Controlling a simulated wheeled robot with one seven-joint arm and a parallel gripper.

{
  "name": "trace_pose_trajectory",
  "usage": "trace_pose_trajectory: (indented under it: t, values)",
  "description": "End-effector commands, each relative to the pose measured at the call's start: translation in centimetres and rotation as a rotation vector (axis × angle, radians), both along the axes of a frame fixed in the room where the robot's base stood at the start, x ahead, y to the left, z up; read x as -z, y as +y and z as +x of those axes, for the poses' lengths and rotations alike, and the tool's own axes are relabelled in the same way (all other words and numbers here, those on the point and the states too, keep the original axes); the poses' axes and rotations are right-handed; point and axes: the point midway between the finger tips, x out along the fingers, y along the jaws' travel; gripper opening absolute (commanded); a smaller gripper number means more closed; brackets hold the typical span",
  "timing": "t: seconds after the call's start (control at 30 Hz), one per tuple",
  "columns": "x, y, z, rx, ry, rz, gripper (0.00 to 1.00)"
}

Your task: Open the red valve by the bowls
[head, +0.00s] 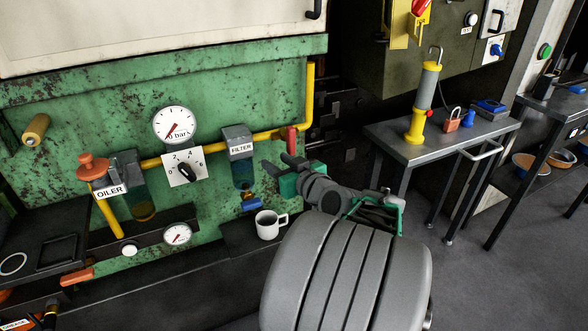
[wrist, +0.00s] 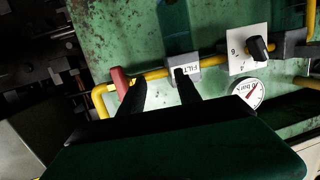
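The red valve handle (head: 291,140) stands upright on the yellow pipe (head: 268,135), just right of the filter on the green panel. It also shows in the wrist view (wrist: 120,82). The blue-tinted filter bowl (head: 243,175) hangs below the filter head, and the oiler bowl (head: 141,204) hangs further left. My gripper (head: 276,164) is in front of the panel, below the handle. Its two dark fingers are apart, with nothing seen between them. In the wrist view my gripper (wrist: 161,88) has the handle just outside its left finger; whether they touch is unclear.
A pressure gauge (head: 174,125), a dial knob (head: 185,170) and an orange-red oiler knob (head: 92,166) sit left on the panel. A white mug (head: 269,224) stands on the ledge below. A side table (head: 400,146) with a padlock (head: 453,120) is at right.

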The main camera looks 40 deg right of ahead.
Motion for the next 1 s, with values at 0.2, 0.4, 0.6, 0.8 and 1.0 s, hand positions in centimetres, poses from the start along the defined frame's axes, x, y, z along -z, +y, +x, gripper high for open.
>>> trace_pose_trajectory:
  t: [0.2,0.4,0.6,0.8,1.0]
  values:
    - [-1.0,-6.4,-3.6,0.144,-0.184,-0.045,0.4]
    - [-1.4,-7.2,-0.5,0.142,-0.186,-0.045,0.4]
    - [-1.3,-8.2,2.7,0.143,-0.184,-0.043,0.4]
    - [-1.3,-8.5,3.6,0.146,-0.185,-0.043,0.4]
    - [-1.3,-8.4,3.6,0.145,-0.184,-0.043,0.35]
